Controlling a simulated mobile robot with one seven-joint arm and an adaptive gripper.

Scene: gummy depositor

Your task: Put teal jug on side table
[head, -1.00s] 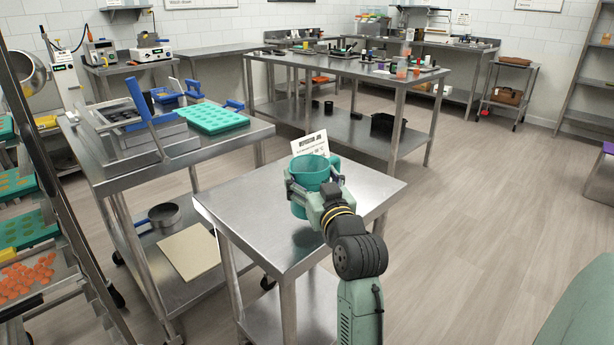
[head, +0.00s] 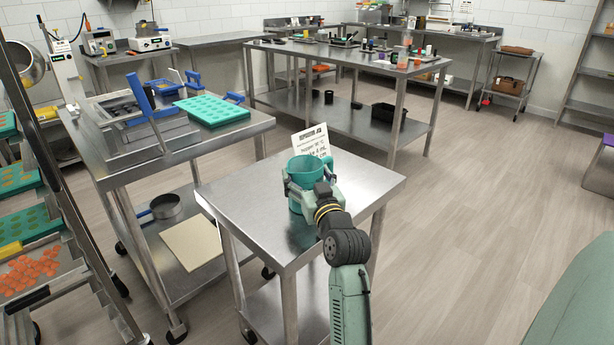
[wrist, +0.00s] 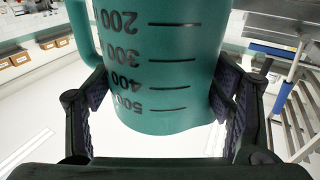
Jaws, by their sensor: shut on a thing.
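The teal jug (head: 307,172) is upright over the small steel side table (head: 245,205), near its middle. My gripper (head: 311,190) is shut around the jug's sides from the front. In the wrist view the jug (wrist: 160,60) fills the middle, with black volume marks, its handle at the left and a dark finger pad on each side. The jug's base lies close to the tabletop; I cannot tell whether it touches. A printed sign (head: 313,143) stands on the table behind the jug.
To the left, a steel bench (head: 190,150) carries a depositor frame with blue handles and a teal mold tray (head: 212,110). A rack of trays (head: 60,225) stands at the far left. A long table (head: 350,60) is behind. The side table's left and front top is clear.

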